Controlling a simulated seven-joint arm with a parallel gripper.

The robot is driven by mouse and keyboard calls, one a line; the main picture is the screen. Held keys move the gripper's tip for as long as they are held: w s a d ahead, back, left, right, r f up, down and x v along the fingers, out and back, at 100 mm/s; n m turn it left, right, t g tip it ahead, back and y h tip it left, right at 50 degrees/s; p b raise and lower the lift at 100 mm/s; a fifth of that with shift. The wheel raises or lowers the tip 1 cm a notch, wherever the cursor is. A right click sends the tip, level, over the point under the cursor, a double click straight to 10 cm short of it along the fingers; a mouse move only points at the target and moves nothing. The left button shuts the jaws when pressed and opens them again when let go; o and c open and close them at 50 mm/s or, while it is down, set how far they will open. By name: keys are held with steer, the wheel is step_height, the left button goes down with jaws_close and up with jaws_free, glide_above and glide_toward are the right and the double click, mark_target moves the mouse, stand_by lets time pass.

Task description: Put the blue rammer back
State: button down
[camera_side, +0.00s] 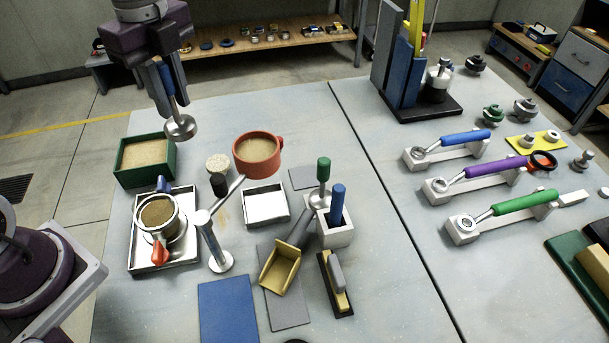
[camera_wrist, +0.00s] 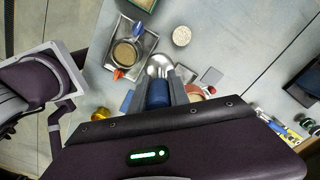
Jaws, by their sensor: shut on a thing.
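My gripper (camera_side: 169,90) is high at the upper left in the side view, shut on the blue handle of the blue rammer (camera_side: 182,127). The rammer hangs below the fingers with its round metal foot down, clear of the table. In the wrist view the blue handle (camera_wrist: 158,94) sits between my gripper's fingers (camera_wrist: 160,84), with the metal foot beyond it.
Near the rammer are a green sand box (camera_side: 120,173), a red mug of sand (camera_side: 278,154), and a metal tray (camera_side: 190,262) with a sand-filled ring. A metal post (camera_side: 216,250) stands beside the tray. Blue, purple and green-handled tools rest on white cradles (camera_side: 420,160) at right.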

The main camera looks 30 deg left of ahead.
steer(key=w+d+f+m, duration=0.3)
steer(key=w+d+m, duration=0.2)
steer(key=w+d, duration=1)
steer(key=shift+m, duration=0.3)
steer(key=f, duration=1)
steer(key=w+f, duration=0.1)
steer(key=f, duration=0.4)
steer(key=shift+w+a+f, duration=0.1)
steer(key=shift+a+f, duration=0.1)
steer(key=shift+f, duration=0.2)
steer(key=c, duration=1.2)
jaws_free()
steer(key=shift+c, duration=0.2)
step_height(320, 180, up, 12)
steer(key=shift+r, duration=0.2)
steer(key=shift+r, duration=0.1)
